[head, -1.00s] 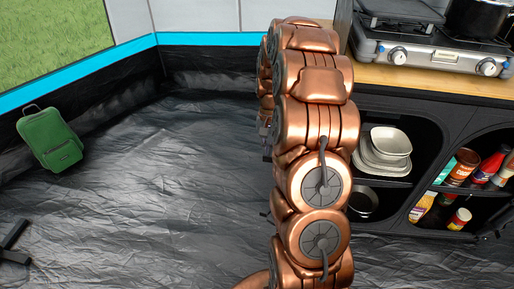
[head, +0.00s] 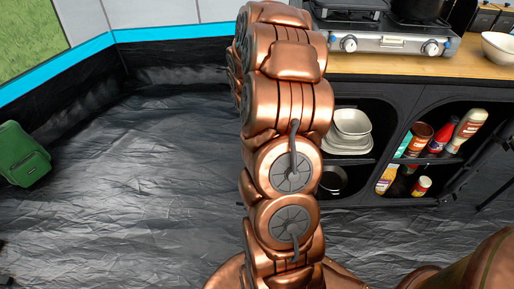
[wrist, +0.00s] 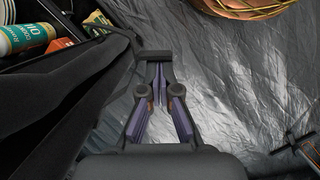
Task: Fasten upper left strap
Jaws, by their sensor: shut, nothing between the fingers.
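My gripper (wrist: 159,82) shows in the wrist view with its purple-padded fingers drawn together at the tips. It is shut and empty, above the wrinkled dark floor sheet, to the right of a dark fabric shelf edge. I cannot make out the upper left strap in either view. In the head view my copper arm stands in front of the left end of the black fabric kitchen unit (head: 382,198) and hides part of it. The gripper is hidden there.
A stove (head: 385,36) and white bowl (head: 499,47) stand on the worktop (head: 455,68). Dishes (head: 350,125) and bottles (head: 437,137) fill the shelves. A green bag (head: 22,155) stands left.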

